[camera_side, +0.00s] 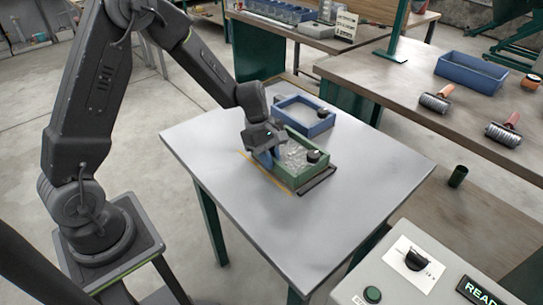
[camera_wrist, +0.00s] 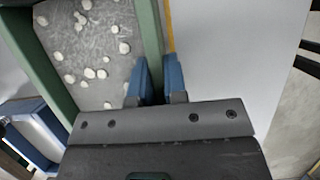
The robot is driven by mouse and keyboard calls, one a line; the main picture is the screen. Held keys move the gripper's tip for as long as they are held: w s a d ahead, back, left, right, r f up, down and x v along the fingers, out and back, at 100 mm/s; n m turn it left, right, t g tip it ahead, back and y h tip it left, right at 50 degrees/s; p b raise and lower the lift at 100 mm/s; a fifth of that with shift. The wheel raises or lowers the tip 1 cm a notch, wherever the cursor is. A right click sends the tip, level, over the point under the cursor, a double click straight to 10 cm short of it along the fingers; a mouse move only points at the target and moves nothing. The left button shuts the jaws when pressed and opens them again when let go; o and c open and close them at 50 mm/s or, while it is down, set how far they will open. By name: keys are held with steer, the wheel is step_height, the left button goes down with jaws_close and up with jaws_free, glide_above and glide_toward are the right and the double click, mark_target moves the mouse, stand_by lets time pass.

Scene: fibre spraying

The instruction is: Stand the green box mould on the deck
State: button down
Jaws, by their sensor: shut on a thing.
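The green box mould (camera_side: 314,174) is upright at the middle of the grey table, with pale, lumpy, fibrous stuff inside and a black knob at its right rim. Whether its base touches the surface is hard to tell. My gripper (camera_side: 267,158) is at its left side, fingers pointing down. In the wrist view the blue fingers of my gripper (camera_wrist: 158,78) are shut on one long wall of the green box mould (camera_wrist: 148,35), one finger inside and one outside. Which surface is the deck is not clear.
A blue box (camera_side: 286,101) with a black knob stands just behind the green one. Yellow lines (camera_side: 250,162) and a dark strip (camera_side: 318,181) lie beside the mould. The table's front (camera_side: 270,235) is clear. A bench (camera_side: 400,85) with rollers (camera_side: 435,102) stands right; a control panel (camera_side: 390,275) is at front right.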

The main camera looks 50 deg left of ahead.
steer(key=shift+w+f, duration=0.1)
steer(key=shift+f, duration=0.25)
stand_by(0.7)
steer(key=c, duration=1.1)
jaws_free()
steer(key=shift+f, duration=0.15)
steer(key=v, duration=2.7)
steer(key=s+d+f+m+t+y, duration=0.1)
steer(key=s+d+m+t, duration=0.1)
steer(key=s+m, duration=0.4)
steer(key=s+d+m+t+y, duration=0.1)
steer(key=s+d+m+y, duration=0.1)
steer(key=s+d+m, duration=0.3)
steer(key=s+d+f+m+t+y, duration=0.1)
steer(key=s+d+m+t, duration=0.1)
steer(key=s+d+m, duration=0.2)
steer(key=s+m, duration=0.3)
steer(key=s, duration=0.3)
steer(key=shift+d+f+t+y, duration=0.25)
steer(key=shift+f+t+y, duration=0.05)
steer(key=shift+f, duration=0.05)
